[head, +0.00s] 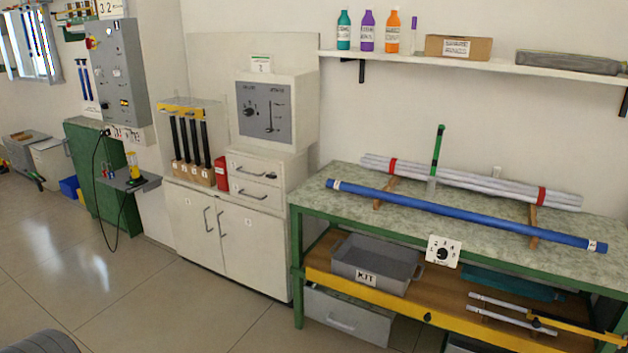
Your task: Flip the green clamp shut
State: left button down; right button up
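A slim upright piece with a green and black upper part, which looks like the green clamp (437,150), stands on the workbench (340,178) near its back edge. Its upper part points up and its lower part is pale grey. It stands by a bundle of white rods (470,183) held with red bands. I cannot tell how its base is fixed. Neither of my grippers is in view.
A long blue tube (460,216) lies along the bench front on wooden supports. A grey bin (375,262) and loose rods are on the lower shelf. A wall shelf (480,65) with bottles hangs above. White cabinets (235,240) stand left. The floor (130,290) in front is clear.

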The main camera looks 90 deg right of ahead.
aim_at(442, 128)
jog(key=z, duration=3.55)
jog(key=i+l+u, duration=0.4)
jog(key=i, duration=0.4)
jog(key=i+l+u, duration=0.4)
jog(key=i+l, duration=0.35)
jog(key=l, duration=0.1)
